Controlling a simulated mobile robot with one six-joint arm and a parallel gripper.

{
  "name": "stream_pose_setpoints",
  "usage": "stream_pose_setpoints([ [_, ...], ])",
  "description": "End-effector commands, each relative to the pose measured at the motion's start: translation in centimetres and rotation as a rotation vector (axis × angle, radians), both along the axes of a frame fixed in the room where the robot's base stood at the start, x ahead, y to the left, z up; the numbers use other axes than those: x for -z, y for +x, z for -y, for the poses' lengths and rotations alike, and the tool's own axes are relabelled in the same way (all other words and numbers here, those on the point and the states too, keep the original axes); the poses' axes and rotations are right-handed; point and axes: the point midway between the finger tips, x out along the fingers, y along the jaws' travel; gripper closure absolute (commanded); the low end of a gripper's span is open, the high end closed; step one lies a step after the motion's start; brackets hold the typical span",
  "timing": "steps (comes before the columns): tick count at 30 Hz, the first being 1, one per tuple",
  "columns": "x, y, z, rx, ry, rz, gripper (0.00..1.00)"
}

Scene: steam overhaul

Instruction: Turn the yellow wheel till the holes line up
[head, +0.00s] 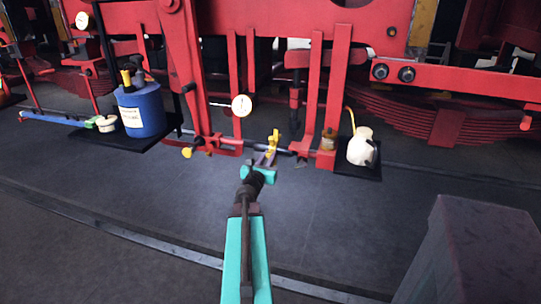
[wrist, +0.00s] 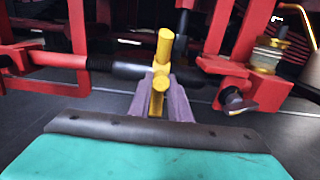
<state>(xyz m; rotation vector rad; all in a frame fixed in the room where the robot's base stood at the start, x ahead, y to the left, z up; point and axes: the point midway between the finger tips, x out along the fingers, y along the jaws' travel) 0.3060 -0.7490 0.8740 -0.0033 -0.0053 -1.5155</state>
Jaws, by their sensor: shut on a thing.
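The yellow wheel (head: 273,138) shows as a yellow hub with bars on a dark horizontal rod, low on the red frame. In the wrist view, one yellow bar (wrist: 164,46) stands up, tilted slightly right, above the fingers. My gripper (head: 267,156) reaches it from the front. Its two grey-purple fingers (wrist: 160,92) are shut on the yellow wheel, with a yellow part between them. The rod (wrist: 125,70) runs to both sides into red brackets. I cannot make out the holes or whether they line up.
A white dial gauge (head: 241,105) hangs left of the wheel. A blue can (head: 141,110) stands on a dark shelf further left. A cream oil can (head: 362,148) stands on a small shelf at right. A grey block (head: 470,255) stands at front right. The floor between is clear.

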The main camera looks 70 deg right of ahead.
Motion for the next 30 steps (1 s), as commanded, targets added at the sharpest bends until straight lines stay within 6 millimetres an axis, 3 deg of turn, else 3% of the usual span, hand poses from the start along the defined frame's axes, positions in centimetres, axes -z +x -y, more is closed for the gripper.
stream_pose_setpoints([
  [1, 1.0, 0.2, 0.1, -0.007, 0.009, 0.001, 1.00],
  [18, 3.3, 0.2, 0.2, -0.006, 0.010, 0.001, 1.00],
  [30, 3.5, 0.2, 0.1, -0.006, 0.007, 0.001, 1.00],
])
